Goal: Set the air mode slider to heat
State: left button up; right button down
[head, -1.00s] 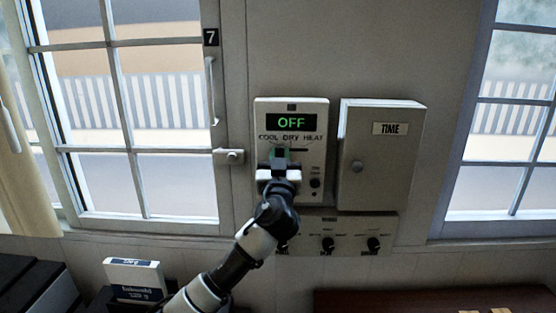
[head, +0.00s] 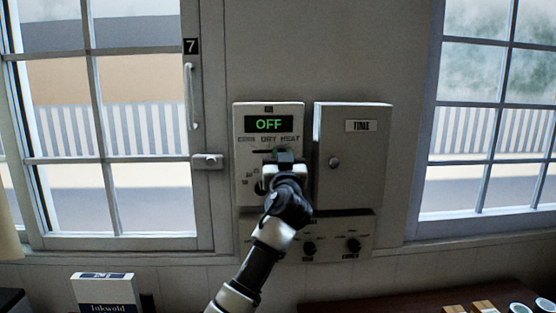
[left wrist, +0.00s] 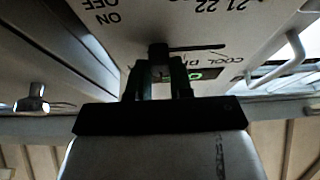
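The control panel (head: 240,185) on the wall has a green OFF display (head: 268,123) with COOL, DRY and HEAT printed below it. My left gripper (head: 287,156) is at the right part of the slider slot, below HEAT, and hides the knob in the head view. The bare slot (head: 262,151) shows to its left. In the left wrist view, which sees the panel upside down, the dark slider knob (left wrist: 158,51) sits between my fingertips (left wrist: 161,66), at the end of the slot (left wrist: 200,48) away from COOL. The fingers look closed around it. My right gripper is not in view.
A grey box with a knob (head: 352,165) stands out from the wall just right of the panel. A lower panel with dials (head: 345,232) is beneath. A window latch (head: 207,161) is to the left. A white box (head: 105,293) stands below left.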

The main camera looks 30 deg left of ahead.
pick_arm(q)
jog(key=o, duration=0.4)
jog(key=shift+w+d, duration=0.1)
jog(key=shift+d, duration=0.2)
jog(key=shift+o, duration=0.2)
jog(key=b+v, duration=0.5)
jog(key=v, duration=0.6)
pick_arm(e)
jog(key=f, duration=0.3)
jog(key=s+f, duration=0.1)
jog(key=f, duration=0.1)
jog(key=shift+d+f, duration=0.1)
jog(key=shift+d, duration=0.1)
pick_arm(q)
jog(key=shift+f, duration=0.1)
